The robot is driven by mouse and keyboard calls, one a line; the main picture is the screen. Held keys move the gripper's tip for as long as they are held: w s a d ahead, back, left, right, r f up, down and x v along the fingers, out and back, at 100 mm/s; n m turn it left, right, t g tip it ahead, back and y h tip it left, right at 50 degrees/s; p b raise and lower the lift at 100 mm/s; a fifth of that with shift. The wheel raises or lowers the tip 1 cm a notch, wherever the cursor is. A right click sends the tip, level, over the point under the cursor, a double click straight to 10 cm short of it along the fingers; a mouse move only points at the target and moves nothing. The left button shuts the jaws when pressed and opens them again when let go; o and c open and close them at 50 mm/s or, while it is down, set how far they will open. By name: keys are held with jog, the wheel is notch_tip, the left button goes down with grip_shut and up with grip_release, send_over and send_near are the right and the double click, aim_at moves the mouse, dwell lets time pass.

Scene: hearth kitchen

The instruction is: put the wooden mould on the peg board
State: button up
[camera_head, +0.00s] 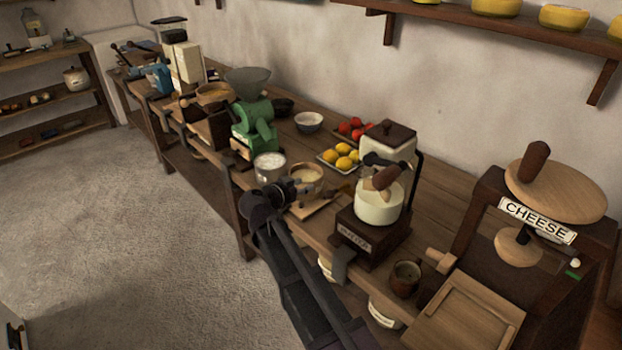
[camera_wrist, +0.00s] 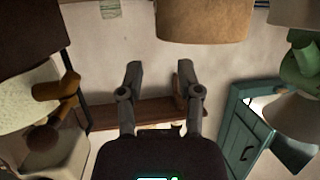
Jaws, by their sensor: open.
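My gripper (camera_head: 300,187) is over the front part of the bench. Its two fingers (camera_wrist: 158,78) stand apart with nothing between them in the wrist view. A round, light wooden tub-like piece (camera_head: 306,173) with a pale top stands just behind the gripper; it may be the wooden mould. In the wrist view, which looks upside down, a tan rounded block (camera_wrist: 203,22) at the top edge is probably the same piece, partly cut off. A flat wooden board (camera_head: 322,208) lies beside the gripper. I cannot tell whether it is the peg board; no pegs are clear.
A metal pot (camera_head: 270,167) and a plate of lemons (camera_head: 341,156) are close by. A cheese press (camera_head: 525,235) and wooden tray (camera_head: 468,315) fill the right end.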

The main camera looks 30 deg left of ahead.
jog(key=p+v, duration=0.1)
jog(key=v, duration=0.3)
jog(key=shift+s, duration=0.15)
dwell(0.6)
